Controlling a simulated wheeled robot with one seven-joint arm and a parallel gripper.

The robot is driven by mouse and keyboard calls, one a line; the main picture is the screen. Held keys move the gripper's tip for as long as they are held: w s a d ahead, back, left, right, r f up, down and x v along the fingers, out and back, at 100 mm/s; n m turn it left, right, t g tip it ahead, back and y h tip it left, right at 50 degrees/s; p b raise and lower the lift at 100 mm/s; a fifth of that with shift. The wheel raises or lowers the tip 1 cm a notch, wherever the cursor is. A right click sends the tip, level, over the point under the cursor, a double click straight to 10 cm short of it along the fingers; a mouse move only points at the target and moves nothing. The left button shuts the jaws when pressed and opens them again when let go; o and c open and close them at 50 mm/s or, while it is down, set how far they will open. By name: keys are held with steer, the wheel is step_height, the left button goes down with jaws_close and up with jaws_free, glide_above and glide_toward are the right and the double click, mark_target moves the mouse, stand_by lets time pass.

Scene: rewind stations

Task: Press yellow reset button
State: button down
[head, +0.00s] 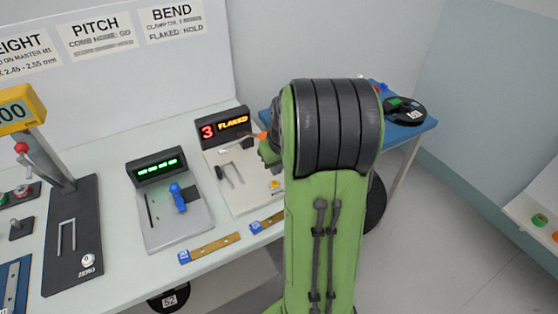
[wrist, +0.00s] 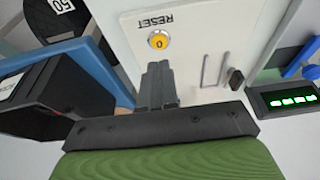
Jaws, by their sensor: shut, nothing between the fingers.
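The yellow reset button (wrist: 158,40) sits on a cream panel (wrist: 195,25) under the printed word RESET in the wrist view. It also shows in the head view (head: 276,185), just left of my green arm. My gripper (wrist: 157,68) is shut and empty, with its fingertips just short of the button in the picture. I cannot tell whether they touch it or how high they are above the panel. In the head view my arm hides the gripper. The station's display (head: 224,126) reads a red 3 and FLAKED.
A grey station with a green display (head: 157,168) and blue lever (head: 178,198) stands to the left. Two brass strips with blue ends (head: 215,246) lie along the bench front. Open floor lies beyond.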

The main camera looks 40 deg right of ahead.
mark_target(275, 182)
step_height(275, 182, down, 4)
steer(key=shift+f+b, duration=0.1)
steer(key=shift+b, duration=0.55)
